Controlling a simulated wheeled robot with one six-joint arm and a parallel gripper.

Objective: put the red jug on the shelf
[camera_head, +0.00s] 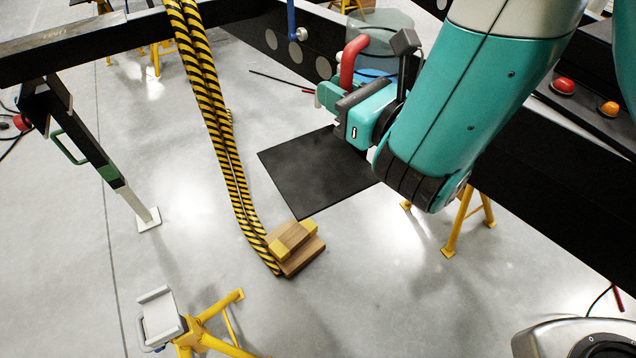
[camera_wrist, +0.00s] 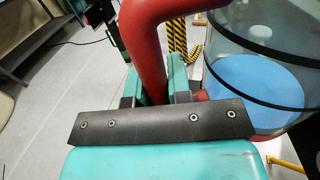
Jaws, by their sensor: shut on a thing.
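The jug has a thick red handle (camera_head: 350,64) and a clear, see-through body with dark bands. In the wrist view the red handle (camera_wrist: 148,38) rises between the teal fingers, and the clear body (camera_wrist: 262,55) with a blue bottom is to the right. My gripper (camera_wrist: 155,88) is shut on the red handle. In the head view my gripper (camera_head: 340,92) is at upper middle, with the jug just behind it, partly hidden by my arm. A grey rack with shelf-like levels (camera_wrist: 40,45) stands at the wrist view's upper left; I cannot tell if it is the task's shelf.
A flat black panel (camera_head: 310,172) appears below the gripper. Black chassis beams (camera_head: 85,42) cross the top and right. Yellow-black striped hoses (camera_head: 222,130) hang down to wooden blocks (camera_head: 295,250). Yellow stands (camera_head: 208,335) are on the floor. Grey floor is open at lower middle.

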